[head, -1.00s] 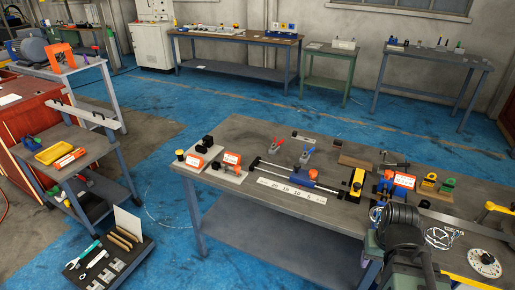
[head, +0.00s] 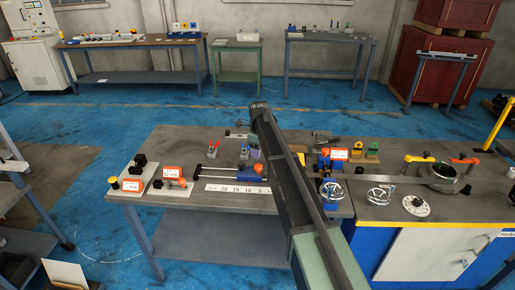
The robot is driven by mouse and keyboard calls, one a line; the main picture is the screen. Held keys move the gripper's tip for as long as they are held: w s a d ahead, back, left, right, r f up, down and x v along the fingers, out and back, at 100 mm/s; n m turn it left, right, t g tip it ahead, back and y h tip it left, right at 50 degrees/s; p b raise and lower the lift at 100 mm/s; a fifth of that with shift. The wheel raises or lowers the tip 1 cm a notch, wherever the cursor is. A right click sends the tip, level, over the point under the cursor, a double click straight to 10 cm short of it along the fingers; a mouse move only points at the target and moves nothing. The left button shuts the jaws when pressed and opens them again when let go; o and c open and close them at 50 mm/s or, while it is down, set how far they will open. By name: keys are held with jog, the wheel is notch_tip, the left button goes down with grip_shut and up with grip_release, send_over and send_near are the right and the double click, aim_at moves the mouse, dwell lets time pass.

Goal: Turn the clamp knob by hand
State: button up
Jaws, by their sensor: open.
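An orange knob (head: 246,168) sits at the blue block (head: 250,176) at the right end of two thin rods (head: 212,170), behind a white numbered scale (head: 238,189). Another orange knob (head: 325,153) stands on a blue fixture (head: 322,164) right of my arm, beside a white-and-orange label. I cannot tell which of them is the clamp knob. My dark arm rises from the bottom of the head view across the bench and hides part of its middle. My gripper cannot be made out; nothing shows it touching either knob.
The grey bench (head: 165,148) carries small labelled fixtures (head: 174,174) at left. Handwheels (head: 332,191) and a dial plate (head: 416,206) are at right, near a yellow-edged cabinet (head: 430,250). Blue floor (head: 110,125) is open behind the bench.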

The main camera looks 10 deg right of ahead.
aim_at(258, 165)
jog(key=shift+w+m, duration=0.45)
jog(key=shift+m, duration=0.55)
notch_tip(258, 165, down, 8)
jog(key=b, duration=0.8)
jog(key=shift+s+f, duration=0.1)
jog(key=shift+f, duration=0.15)
jog(key=shift+r, duration=0.3)
jog(key=shift+f, duration=0.1)
jog(key=shift+c, duration=0.3)
jog(key=c, duration=0.7)
